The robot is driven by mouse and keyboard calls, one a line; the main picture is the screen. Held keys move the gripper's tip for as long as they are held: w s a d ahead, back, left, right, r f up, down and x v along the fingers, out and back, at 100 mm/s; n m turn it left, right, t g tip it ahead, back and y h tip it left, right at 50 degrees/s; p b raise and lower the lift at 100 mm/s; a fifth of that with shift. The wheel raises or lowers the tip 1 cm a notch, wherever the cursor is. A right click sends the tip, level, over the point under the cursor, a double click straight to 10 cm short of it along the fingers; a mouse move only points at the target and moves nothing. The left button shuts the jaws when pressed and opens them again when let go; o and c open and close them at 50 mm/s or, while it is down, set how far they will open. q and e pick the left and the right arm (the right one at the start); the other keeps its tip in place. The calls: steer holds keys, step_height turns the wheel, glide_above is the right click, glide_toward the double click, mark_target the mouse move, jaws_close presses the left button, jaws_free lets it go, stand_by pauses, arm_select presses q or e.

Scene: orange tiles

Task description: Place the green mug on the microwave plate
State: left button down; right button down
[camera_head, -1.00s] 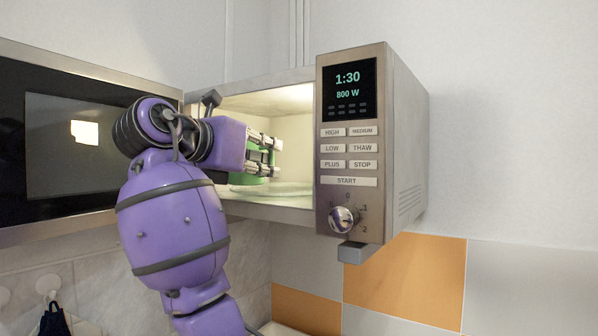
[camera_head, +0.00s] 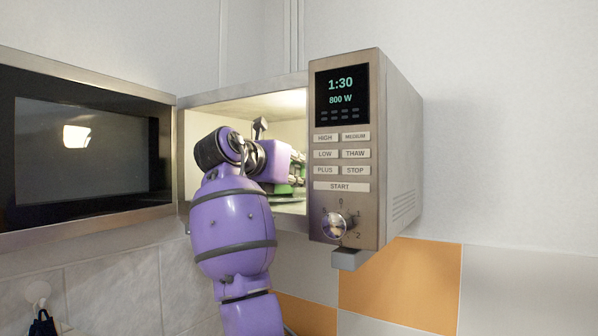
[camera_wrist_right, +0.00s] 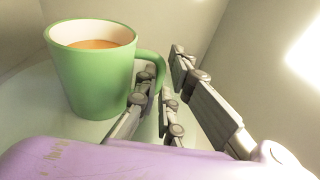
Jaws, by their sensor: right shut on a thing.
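The green mug (camera_wrist_right: 92,80) is upright in the right wrist view, with an orange-brown drink in it. My right gripper (camera_wrist_right: 163,72) is shut on the mug's handle. In the head view my right gripper (camera_head: 298,170) is inside the microwave, and only a small green part of the mug (camera_head: 283,189) shows behind it. The microwave plate (camera_head: 291,208) shows as a thin pale strip below the gripper, mostly hidden by my arm. In the wrist view a pale surface lies under the mug; I cannot tell whether the base touches it. My left gripper is out of view.
The microwave (camera_head: 398,150) has its control panel right of the opening. Its door (camera_head: 85,150) is swung open to the left. The opening's left frame edge and the panel flank my arm. A wall hook (camera_head: 38,291) with dark cloth is at lower left.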

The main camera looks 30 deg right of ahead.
steer(key=shift+s+a+r, duration=0.15)
steer(key=shift+a+r, duration=0.05)
steer(key=shift+r, duration=0.05)
steer(key=shift+f, duration=0.1)
steer(key=c, duration=1.9)
jaws_free()
steer(key=shift+d+f, duration=0.1)
steer(key=shift+f, duration=0.05)
steer(key=shift+r, duration=0.2)
steer(key=shift+s+a, duration=0.15)
steer(key=shift+a, duration=0.2)
steer(key=v, duration=1.1)
steer(key=shift+s+a, duration=0.1)
steer(key=shift+a, duration=0.05)
